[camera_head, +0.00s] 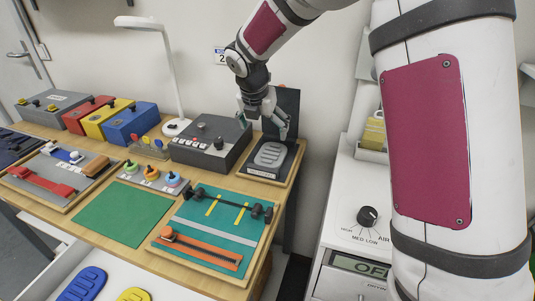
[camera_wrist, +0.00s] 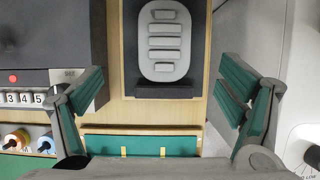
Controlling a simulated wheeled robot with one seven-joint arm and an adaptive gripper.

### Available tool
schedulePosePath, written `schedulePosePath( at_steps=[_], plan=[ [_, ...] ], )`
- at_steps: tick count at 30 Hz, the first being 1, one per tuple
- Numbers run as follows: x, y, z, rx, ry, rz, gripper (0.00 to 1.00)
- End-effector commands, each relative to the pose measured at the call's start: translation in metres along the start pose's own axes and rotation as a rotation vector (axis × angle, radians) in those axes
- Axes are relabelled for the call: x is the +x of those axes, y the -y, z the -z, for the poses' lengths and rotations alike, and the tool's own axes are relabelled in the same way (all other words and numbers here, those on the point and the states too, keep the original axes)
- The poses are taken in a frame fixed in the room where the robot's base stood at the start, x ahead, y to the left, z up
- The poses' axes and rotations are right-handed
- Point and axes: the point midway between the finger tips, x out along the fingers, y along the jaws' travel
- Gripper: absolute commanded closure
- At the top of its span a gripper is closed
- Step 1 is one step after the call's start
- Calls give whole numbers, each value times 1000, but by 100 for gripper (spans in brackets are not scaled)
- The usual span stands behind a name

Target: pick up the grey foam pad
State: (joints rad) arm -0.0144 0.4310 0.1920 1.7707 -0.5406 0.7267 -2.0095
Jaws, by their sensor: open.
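The grey foam pad (camera_head: 271,153) is a light grey oval with raised ridges. It lies on a dark base (camera_head: 262,171) set on a wooden board at the far right end of the table. In the wrist view the pad (camera_wrist: 144,42) shows at the top centre, ahead of the fingers. My gripper (camera_head: 264,122) is above the pad with its green-padded fingers spread. In the wrist view my gripper (camera_wrist: 160,92) is open and empty, its fingers to either side of the pad's line. The pad is apart from the fingers.
A grey box with dials (camera_head: 210,142) stands just left of the pad. A dark upright panel (camera_head: 286,106) rises behind the pad. A white cabinet with a knob (camera_head: 352,215) is to the right. A green mat (camera_head: 123,213) lies bare on the table.

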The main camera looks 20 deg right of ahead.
Motion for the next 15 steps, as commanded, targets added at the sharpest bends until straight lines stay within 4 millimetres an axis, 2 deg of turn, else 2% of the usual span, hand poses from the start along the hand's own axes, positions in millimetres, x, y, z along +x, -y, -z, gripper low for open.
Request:
schedulePosePath(
  at_steps=[1,7,15],
  plan=[
    [12,0,2,0,-4,2,12],
    [49,1,2,1,-3,2,12],
    [67,1,1,4,-2,1,12]
  ],
)
